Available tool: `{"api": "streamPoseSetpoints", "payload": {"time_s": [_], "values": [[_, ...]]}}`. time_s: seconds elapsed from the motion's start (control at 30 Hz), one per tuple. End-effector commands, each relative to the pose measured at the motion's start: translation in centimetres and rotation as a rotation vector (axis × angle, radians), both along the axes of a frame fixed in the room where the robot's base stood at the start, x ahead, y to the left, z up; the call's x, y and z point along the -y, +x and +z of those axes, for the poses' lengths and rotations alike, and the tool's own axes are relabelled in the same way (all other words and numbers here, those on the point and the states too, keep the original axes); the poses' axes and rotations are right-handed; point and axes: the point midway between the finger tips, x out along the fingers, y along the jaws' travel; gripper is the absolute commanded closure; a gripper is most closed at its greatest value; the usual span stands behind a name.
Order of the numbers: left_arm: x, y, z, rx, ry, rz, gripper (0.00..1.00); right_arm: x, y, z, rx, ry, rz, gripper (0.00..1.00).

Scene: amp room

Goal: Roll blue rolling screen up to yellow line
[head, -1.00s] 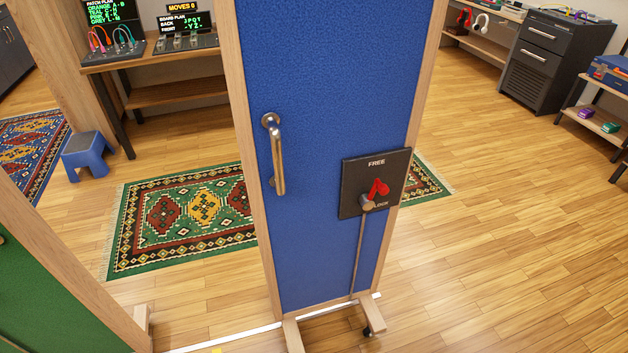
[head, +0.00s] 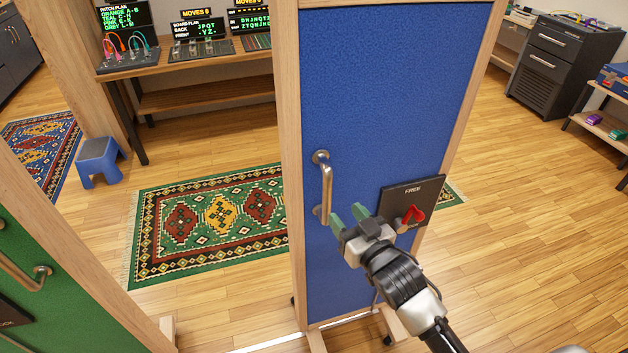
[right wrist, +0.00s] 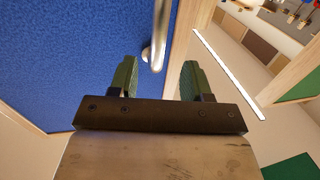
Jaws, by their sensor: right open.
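The blue rolling screen (head: 385,85) stands upright in a wooden frame on a wheeled foot. Its metal handle (head: 326,188) is a vertical bar near the left edge. A black plate (head: 400,200) marked FREE, with a red lever (head: 412,214), sits at its right. My right gripper (head: 348,219) is open and empty, just right of the handle's lower part. In the right wrist view the handle (right wrist: 160,35) lies ahead, between the lines of the two green fingertips, and not clearly within them. My left gripper is out of view. The yellow line is not visible now.
A green screen (head: 60,270) with its own handle stands at the left. A white floor strip (head: 268,343) runs between the screens. A patterned green rug (head: 205,222) lies behind. A blue stool (head: 100,160) and a shelf table (head: 205,92) stand farther back.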

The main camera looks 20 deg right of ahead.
Motion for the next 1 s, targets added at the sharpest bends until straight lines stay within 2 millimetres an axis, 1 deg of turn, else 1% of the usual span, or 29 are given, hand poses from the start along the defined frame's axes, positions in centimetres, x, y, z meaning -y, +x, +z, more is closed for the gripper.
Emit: {"api": "streamPoseSetpoints", "payload": {"time_s": [0.17,0.3,0.4,0.53,0.7,1.0], "values": [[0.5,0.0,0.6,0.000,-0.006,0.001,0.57,-0.6,2.4,0.3,0.003,0.001,0.000,0.52],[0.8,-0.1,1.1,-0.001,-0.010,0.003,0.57,-1.2,5.1,0.3,0.002,0.000,0.000,0.52],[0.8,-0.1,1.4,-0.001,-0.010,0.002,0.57,-1.6,6.9,0.2,0.001,0.000,0.000,0.52],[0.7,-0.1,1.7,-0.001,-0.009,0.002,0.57,-2.0,8.7,0.1,0.000,0.001,0.000,0.52],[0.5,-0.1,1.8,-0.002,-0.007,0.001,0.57,-2.4,9.9,0.0,-0.001,0.000,0.000,0.52],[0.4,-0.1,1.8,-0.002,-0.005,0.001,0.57,-2.4,10.2,-0.1,-0.001,0.000,0.000,0.52]]}}
